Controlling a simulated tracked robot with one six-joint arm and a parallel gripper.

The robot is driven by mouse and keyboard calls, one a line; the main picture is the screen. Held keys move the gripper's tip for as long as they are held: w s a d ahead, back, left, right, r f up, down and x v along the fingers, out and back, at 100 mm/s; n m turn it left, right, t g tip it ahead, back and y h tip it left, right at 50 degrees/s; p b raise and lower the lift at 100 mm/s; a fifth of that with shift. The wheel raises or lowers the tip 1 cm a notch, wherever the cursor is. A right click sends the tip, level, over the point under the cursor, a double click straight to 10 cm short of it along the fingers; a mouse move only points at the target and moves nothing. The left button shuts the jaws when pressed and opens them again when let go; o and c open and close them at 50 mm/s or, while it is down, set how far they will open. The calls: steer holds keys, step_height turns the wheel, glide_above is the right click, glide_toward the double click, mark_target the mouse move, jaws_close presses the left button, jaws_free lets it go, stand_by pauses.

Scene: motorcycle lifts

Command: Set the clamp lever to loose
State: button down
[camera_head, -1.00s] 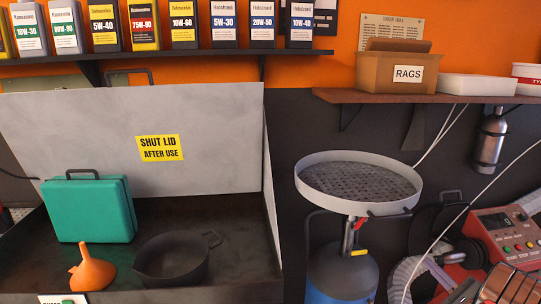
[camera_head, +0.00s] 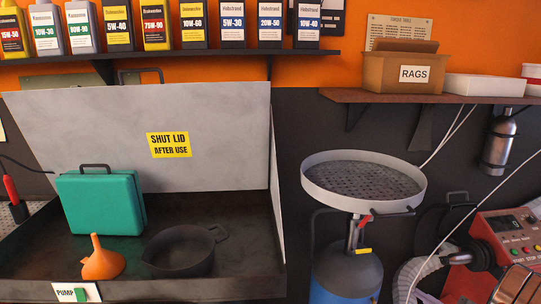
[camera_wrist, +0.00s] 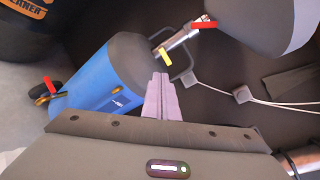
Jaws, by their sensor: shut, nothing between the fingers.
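A blue drain tank (camera_head: 346,274) with a round grey pan (camera_head: 318,190) on a metal post stands right of centre in the head view. A small red lever (camera_head: 365,220), which looks like the clamp lever, is on the post under the pan. A yellow tag (camera_head: 362,251) sits below it. The wrist view also shows the red lever (camera_wrist: 205,22), the yellow tag (camera_wrist: 165,58) and the blue tank (camera_wrist: 98,90). My gripper (camera_wrist: 160,76) is shut and empty, its tips near the tank's top, apart from the lever in the picture. I cannot tell the lever's setting.
A dark handle loop (camera_wrist: 187,68) is close to my fingertips. A white cable (camera_wrist: 285,103) runs to the right. A sink holds a green case (camera_head: 100,203), an orange funnel (camera_head: 102,258) and a black pan (camera_head: 180,252). A red machine (camera_head: 505,240) stands at right.

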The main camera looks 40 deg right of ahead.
steer(key=w+a+r+n+g+y, duration=0.2)
steer(key=w+a+n+g, duration=0.15)
steer(key=a, duration=0.65)
steer(key=w+a+r+n+g+y, duration=0.2)
steer(key=w+a+n+g+y, duration=0.15)
steer(key=a, duration=0.55)
steer(key=w+a+r+n+g+y, duration=0.2)
steer(key=w+a+n+g, duration=0.15)
steer(key=a, duration=0.65)
steer(key=a+r+n+h, duration=0.1)
steer(key=a+r+n, duration=0.5)
steer(key=a, duration=0.5)
steer(key=s+a+r+n+h, duration=0.1)
steer(key=a+r+n+h, duration=0.1)
steer(key=a+r+n, duration=0.4)
steer(key=s+a+r+n+h, duration=0.1)
steer(key=a+r+n, duration=0.5)
steer(key=a, duration=1)
steer(key=shift+a+h, duration=0.15)
steer(key=shift+h, duration=0.5)
steer(key=shift+s, duration=0.1)
